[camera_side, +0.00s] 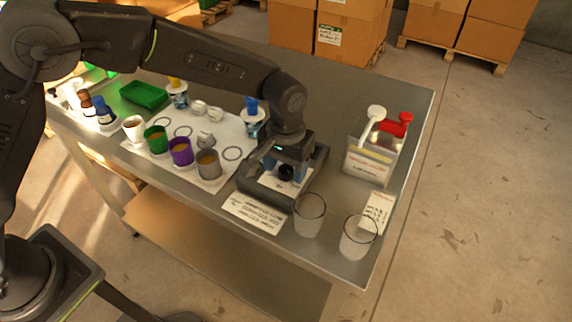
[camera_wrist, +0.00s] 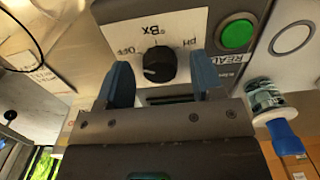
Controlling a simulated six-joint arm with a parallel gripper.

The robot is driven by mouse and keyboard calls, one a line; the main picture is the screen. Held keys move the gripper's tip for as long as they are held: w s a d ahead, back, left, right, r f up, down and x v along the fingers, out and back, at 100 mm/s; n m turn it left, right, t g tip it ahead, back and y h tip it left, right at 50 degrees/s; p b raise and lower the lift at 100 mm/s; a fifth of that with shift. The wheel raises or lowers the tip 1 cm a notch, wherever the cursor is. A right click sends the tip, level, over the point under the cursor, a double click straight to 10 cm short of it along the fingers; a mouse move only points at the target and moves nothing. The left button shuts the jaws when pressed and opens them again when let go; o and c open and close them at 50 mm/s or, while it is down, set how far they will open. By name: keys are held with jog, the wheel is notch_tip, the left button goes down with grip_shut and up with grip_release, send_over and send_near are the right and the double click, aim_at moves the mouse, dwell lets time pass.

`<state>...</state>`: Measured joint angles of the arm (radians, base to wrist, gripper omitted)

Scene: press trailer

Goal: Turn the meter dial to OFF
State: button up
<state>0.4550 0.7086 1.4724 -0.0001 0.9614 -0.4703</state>
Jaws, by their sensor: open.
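The meter (camera_side: 255,187) is a dark box with a pale top plate, on the table under my gripper (camera_side: 290,165). Its black round dial (camera_wrist: 160,64) sits on the white label plate (camera_wrist: 185,22), marked OFF, °Bx and pH. In the wrist view OFF is to the dial's left, °Bx above it and pH to its right. The blue fingers of my gripper (camera_wrist: 160,60) stand open on either side of the dial, with visible gaps. A faint light mark shows on the knob's left part; its exact setting is hard to read. The side view partly hides the dial.
A green button (camera_wrist: 236,34) marked READ is beside the dial. Clear cups (camera_side: 309,215) stand close in front of the meter. Several coloured cups (camera_side: 181,152) sit on a white mat to the left. A box with red and white pumps (camera_side: 372,160) stands right.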

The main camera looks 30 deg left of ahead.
aim_at(286, 169)
notch_tip(286, 169, up, 14)
jog(key=shift+f, duration=0.15)
dwell(0.6)
jog(key=s+a+r+t, duration=0.1)
jog(key=s+a+r, duration=0.35)
jog(key=a, duration=0.25)
jog(key=s+a+r+t, duration=0.2)
jog(key=s+a+r, duration=0.2)
jog(key=s+a, duration=0.25)
jog(key=s+a+f+t, duration=0.2)
jog(key=s+a+f, duration=0.2)
jog(key=s+a, duration=0.4)
jog(key=s, duration=0.4)
jog(key=shift+a+t, duration=0.15)
jog(key=shift+t, duration=0.15)
